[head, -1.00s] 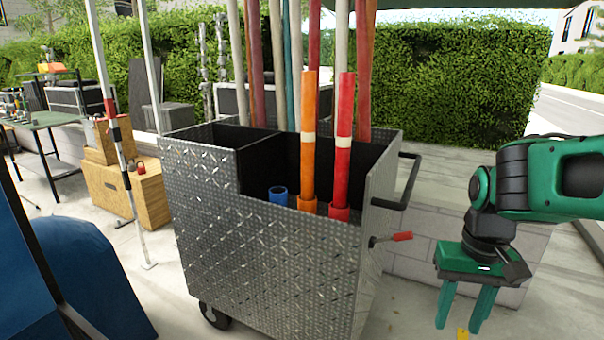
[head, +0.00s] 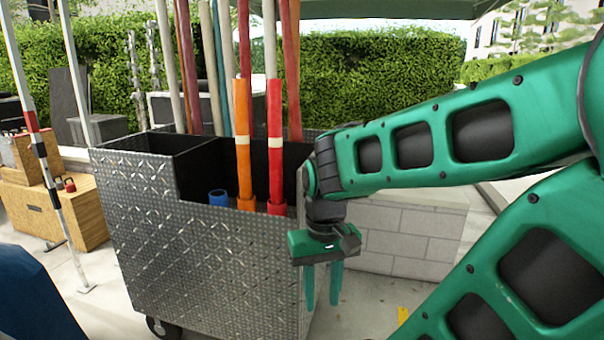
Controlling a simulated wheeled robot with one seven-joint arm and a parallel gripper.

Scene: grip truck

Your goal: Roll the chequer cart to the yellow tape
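The chequer cart (head: 205,265), a box of patterned metal plate on wheels, stands upright at the left centre in the head view. Long poles rise from its compartments, among them an orange one (head: 243,150) and a red one (head: 275,150). My gripper (head: 322,288) points down in front of the cart's right edge in the picture. Its two green fingers are apart with nothing between them. I cannot tell whether it touches the cart. The cart's handle and red-tipped lever are hidden behind my arm. A small piece of yellow tape (head: 403,315) lies on the ground right of my gripper.
A low block wall (head: 410,235) runs behind the cart on the right, with a hedge beyond. Wooden boxes (head: 70,215) and a striped pole (head: 48,165) stand at left. A blue object (head: 30,300) is at lower left. Pale paving shows between the cart and the tape.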

